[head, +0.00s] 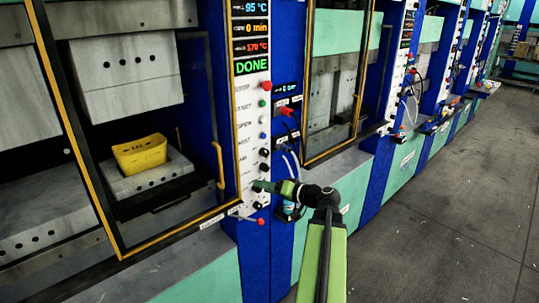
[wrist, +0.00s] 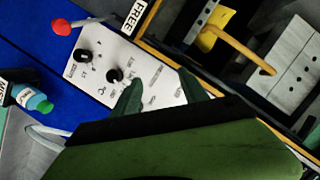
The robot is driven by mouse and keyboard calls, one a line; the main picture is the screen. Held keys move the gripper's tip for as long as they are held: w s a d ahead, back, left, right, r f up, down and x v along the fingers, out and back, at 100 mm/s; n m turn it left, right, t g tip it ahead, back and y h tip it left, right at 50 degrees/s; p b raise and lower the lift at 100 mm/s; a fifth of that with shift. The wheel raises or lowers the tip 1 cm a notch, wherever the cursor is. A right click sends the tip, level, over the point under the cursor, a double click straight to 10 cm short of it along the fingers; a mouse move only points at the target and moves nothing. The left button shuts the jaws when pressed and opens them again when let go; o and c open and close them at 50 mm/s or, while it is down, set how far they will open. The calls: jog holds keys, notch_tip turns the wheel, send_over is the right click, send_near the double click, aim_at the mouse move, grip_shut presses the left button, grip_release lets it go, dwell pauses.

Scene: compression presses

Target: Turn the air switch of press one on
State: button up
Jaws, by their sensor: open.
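The control panel of the nearest press (head: 247,130) is a white strip with buttons and black knobs under a display reading DONE. My gripper (head: 262,187) is at its lower part, close to the black knobs. In the wrist view my gripper (wrist: 162,92) has its two green fingers apart, with nothing between them. One black knob (wrist: 114,75) lies just beside the left finger, and another black knob (wrist: 83,56) lies farther up-left. I cannot read which is the air switch. Whether a finger touches a knob is unclear.
A red-ball lever (wrist: 62,27) sticks out at the panel's end. A yellow part (head: 140,152) sits inside the press, behind its open-looking frame with a yellow handle (head: 219,165). More presses stand in a row to the right.

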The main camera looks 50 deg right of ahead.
aim_at(268, 153)
jog(key=s+d+r+m+t+h, duration=0.25)
jog(key=s+d+r+h, duration=0.2)
jog(key=s+d, duration=0.45)
jog(key=shift+y, duration=0.45)
jog(key=w, duration=0.6)
jog(key=w+d, duration=0.1)
jog(key=w, duration=0.5)
jog(key=w+d, duration=0.1)
jog(key=w, duration=0.5)
jog(key=shift+w+d+r, duration=0.1)
jog(key=shift+w+r, duration=0.1)
jog(key=shift+r, duration=0.2)
grip_shut()
